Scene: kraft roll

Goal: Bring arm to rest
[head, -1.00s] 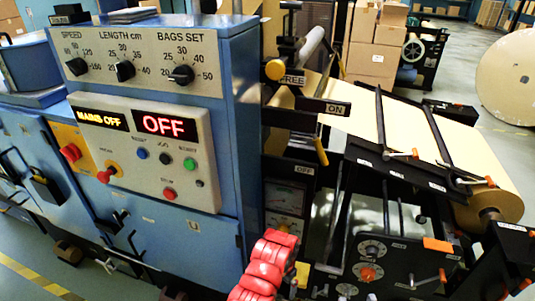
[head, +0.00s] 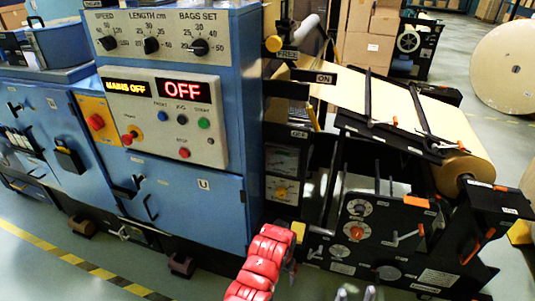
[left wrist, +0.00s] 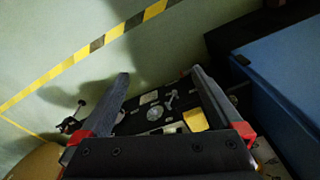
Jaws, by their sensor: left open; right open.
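My left gripper (left wrist: 160,75) is open and empty in the left wrist view. Its two dark fingers with red bases stand apart, with a dark panel with dials visible beyond them. A red jointed part of my arm rises at the bottom centre of the head view, in front of the machine.
The blue machine cabinet (head: 190,205) has displays (head: 152,89) reading MAINS OFF and OFF. The black roll stand (head: 365,225) carries a kraft paper roll (head: 462,172) at right. Striped tape (head: 75,262) marks open floor at left; it also shows in the left wrist view (left wrist: 93,48).

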